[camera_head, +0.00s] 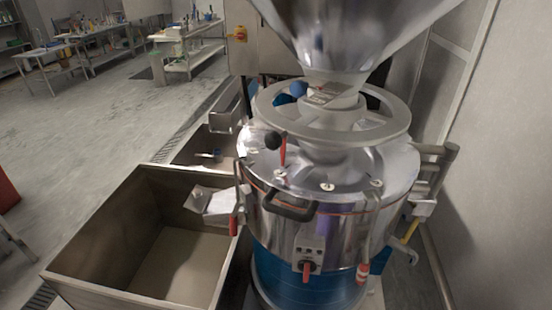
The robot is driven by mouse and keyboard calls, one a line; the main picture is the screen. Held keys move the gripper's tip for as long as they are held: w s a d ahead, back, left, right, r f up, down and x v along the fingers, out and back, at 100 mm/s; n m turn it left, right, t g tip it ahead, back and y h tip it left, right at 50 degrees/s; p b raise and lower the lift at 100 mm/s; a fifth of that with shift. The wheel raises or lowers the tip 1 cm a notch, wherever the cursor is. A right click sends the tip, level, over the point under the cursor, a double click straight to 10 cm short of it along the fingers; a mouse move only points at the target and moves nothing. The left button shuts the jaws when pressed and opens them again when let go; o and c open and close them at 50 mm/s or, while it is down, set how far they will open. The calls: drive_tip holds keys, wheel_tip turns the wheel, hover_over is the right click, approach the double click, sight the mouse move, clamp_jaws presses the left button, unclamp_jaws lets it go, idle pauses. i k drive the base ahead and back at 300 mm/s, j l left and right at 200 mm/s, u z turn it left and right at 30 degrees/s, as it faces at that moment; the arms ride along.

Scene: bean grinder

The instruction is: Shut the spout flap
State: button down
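The bean grinder (335,190) is a round steel drum with a blue lower body, standing right of centre. A sheet-metal spout (213,201) sticks out from its left side over an open steel bin (115,215). A lever with a red grip (234,222) hangs beside the spout, against the drum. I cannot make out the flap clearly from the spout's other metal, nor tell its exact position. My gripper is not in view.
A large steel hopper (340,30) tops the grinder. A wall (500,180) closes the right side. Open floor (90,125) lies at the left, with worktables (190,48) behind.

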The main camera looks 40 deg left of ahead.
sight(197, 202)
drive_tip(key=u, duration=2.3)
drive_tip(key=i+u, duration=0.1)
drive_tip(key=u, duration=0.25)
drive_tip(key=i+u, duration=0.1)
drive_tip(key=u, duration=0.25)
drive_tip(key=i+l+u, duration=0.1)
drive_tip(key=u, duration=0.3)
